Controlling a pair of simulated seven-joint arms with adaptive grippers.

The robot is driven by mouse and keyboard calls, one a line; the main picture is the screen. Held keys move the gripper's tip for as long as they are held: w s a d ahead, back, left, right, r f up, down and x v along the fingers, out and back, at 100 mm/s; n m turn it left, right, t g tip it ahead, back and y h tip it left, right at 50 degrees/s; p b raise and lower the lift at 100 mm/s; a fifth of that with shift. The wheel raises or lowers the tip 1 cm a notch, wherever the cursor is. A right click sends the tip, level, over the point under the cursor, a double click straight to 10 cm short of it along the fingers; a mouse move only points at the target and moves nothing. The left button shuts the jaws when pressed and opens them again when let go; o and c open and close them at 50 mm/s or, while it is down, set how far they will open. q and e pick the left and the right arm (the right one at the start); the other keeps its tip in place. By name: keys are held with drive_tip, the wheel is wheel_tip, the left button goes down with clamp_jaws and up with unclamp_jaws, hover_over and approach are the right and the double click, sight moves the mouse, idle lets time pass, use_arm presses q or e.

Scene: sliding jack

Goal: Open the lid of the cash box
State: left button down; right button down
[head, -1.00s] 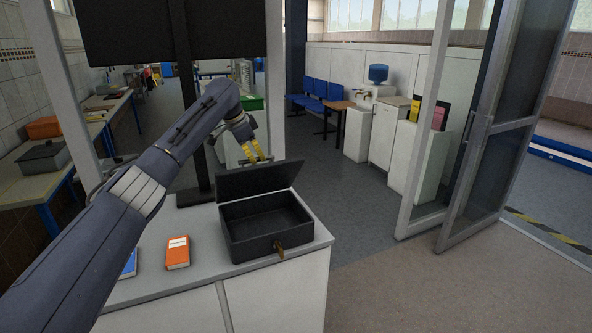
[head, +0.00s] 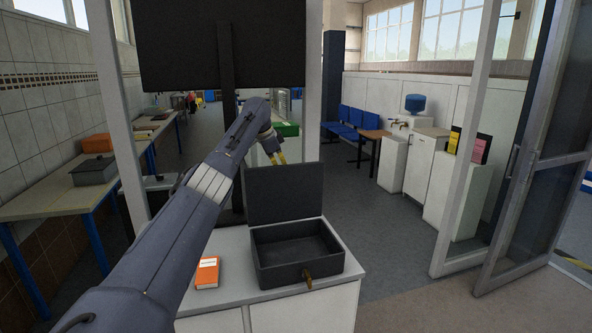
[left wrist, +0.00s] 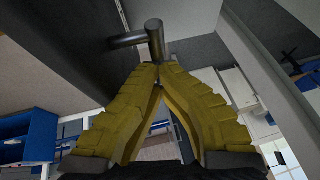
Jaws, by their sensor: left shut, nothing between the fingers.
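The black cash box (head: 297,258) stands on the white cabinet. Its lid (head: 284,193) is raised and stands about upright at the back, and the inside shows empty. A brass key or latch (head: 308,277) is at the front. My left gripper (head: 274,151) is behind the top edge of the lid, apart from it as far as I can see. In the left wrist view its yellow fingers (left wrist: 157,68) meet at the tips with nothing between them. A grey metal bar (left wrist: 153,38) shows just beyond the fingertips. My right gripper is not in view.
An orange book (head: 207,273) lies on the cabinet (head: 230,250) left of the box. A dark monitor (head: 222,45) on a post stands behind. A glass door (head: 545,170) is at the right. Open floor lies right of the cabinet.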

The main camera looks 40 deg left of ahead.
use_arm(q)
drive_tip(key=shift+s+f, duration=0.1)
drive_tip(key=shift+f, duration=0.85)
drive_tip(key=c, duration=2.1)
unclamp_jaws()
drive_tip(key=o, duration=0.6)
drive_tip(key=shift+o, duration=0.5)
drive_tip(key=shift+w+a+f, duration=0.15)
drive_tip(key=shift+w, duration=0.1)
drive_tip(key=shift+r, duration=0.3)
drive_tip(key=shift+r, duration=0.1)
drive_tip(key=shift+s+r, duration=0.1)
drive_tip(key=shift+r, duration=0.05)
drive_tip(key=v, duration=1.1)
drive_tip(key=shift+r, duration=0.2)
drive_tip(key=shift+a, duration=0.1)
